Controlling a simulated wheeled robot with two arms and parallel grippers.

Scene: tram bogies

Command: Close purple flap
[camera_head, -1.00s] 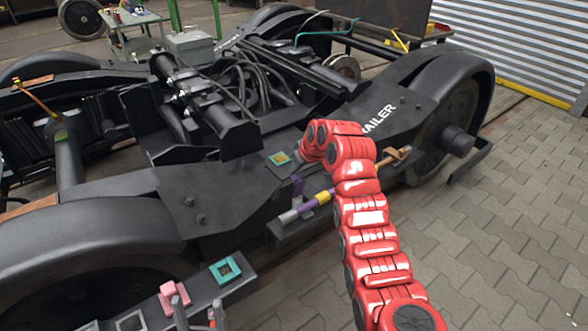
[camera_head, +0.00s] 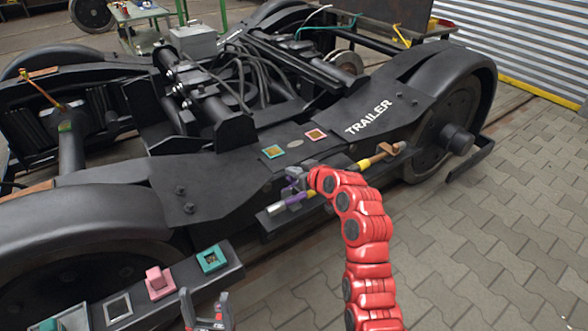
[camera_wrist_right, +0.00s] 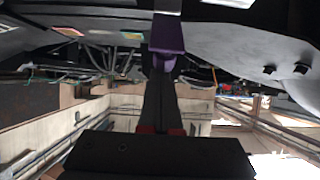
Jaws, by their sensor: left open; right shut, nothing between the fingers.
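The purple flap (camera_wrist_right: 167,36) shows at the top middle of the right wrist view, under a dark frame. In the head view a purple part (camera_head: 293,199) sits on the bar with a silver end at the bogie's side; my right gripper partly hides it. My right gripper (camera_head: 297,176) is at this purple part, at the end of my red arm. Its shut fingers (camera_wrist_right: 160,78) point up towards the flap in the right wrist view, with nothing held; I cannot tell if they touch. My left gripper (camera_head: 205,303) is open and empty at the bottom edge, near the dark beam.
The black trailer bogie (camera_head: 225,175) fills the middle. Green (camera_head: 274,152) and orange (camera_head: 315,135) square frames lie on its top. A dark beam (camera_head: 185,272) at lower left carries a pink block (camera_head: 158,282) and a teal square (camera_head: 212,259). Paving at right is clear.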

